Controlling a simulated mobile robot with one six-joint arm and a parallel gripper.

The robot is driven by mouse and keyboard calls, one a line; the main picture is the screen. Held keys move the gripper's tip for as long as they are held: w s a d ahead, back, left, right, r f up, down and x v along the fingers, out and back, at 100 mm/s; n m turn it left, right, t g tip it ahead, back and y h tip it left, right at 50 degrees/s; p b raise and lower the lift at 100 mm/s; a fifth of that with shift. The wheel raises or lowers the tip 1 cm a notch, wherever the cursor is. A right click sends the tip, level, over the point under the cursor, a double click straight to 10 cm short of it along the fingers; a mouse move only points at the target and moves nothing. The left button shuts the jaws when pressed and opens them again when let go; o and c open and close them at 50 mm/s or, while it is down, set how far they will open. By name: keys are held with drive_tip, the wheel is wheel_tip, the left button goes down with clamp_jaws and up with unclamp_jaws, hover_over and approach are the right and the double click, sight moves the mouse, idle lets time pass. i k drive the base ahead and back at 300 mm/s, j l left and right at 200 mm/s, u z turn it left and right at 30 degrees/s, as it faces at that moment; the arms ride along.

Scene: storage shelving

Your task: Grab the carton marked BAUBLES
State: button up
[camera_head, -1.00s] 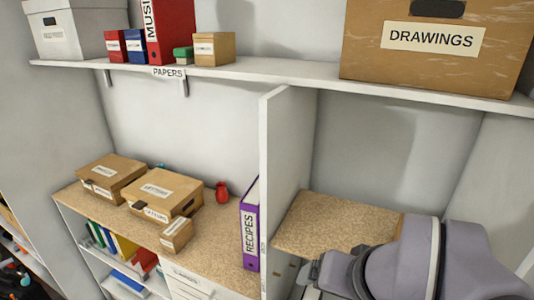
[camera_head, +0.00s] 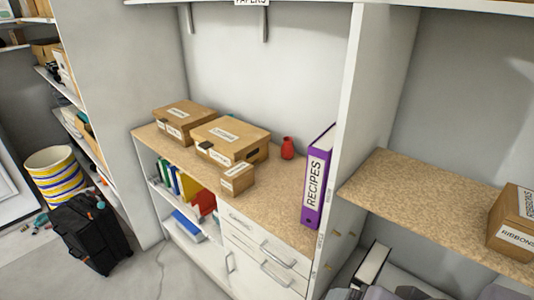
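I cannot read the word BAUBLES on any carton. On the left counter stand a brown lidded carton (camera_head: 185,120), a larger lidded carton (camera_head: 236,143) and a small carton (camera_head: 238,180) in front of it. Their labels are too small to read surely. A carton marked RIBBONS (camera_head: 515,225) stands on the right counter, cut off by the picture's right edge. Only grey parts of my arm show along the bottom edge at right, well away from the left cartons. Whether my gripper's fingers are open or shut does not show.
A red vase (camera_head: 287,148) stands behind. A black suitcase (camera_head: 92,232) and a striped basket (camera_head: 54,174) stand on the floor at left. Floor in front of the drawers is open.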

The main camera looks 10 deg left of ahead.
sight(238, 178)
drive_tip(key=i+j+z, duration=0.2)
drive_tip(key=j, duration=0.35)
drive_tip(key=j+z, duration=0.2)
drive_tip(key=j, duration=0.35)
drive_tip(key=j+z, duration=0.2)
drive_tip(key=j, duration=0.35)
drive_tip(key=i+j+z, duration=0.2)
drive_tip(key=j, duration=0.4)
drive_tip(key=k+j+z, duration=0.25)
drive_tip(key=j, duration=0.3)
drive_tip(key=j+z, duration=0.2)
drive_tip(key=j, duration=0.4)
drive_tip(key=k+j+z, duration=0.2)
drive_tip(key=j, duration=0.35)
drive_tip(key=j+z, duration=0.2)
drive_tip(key=j, duration=0.35)
drive_tip(key=k, duration=0.05)
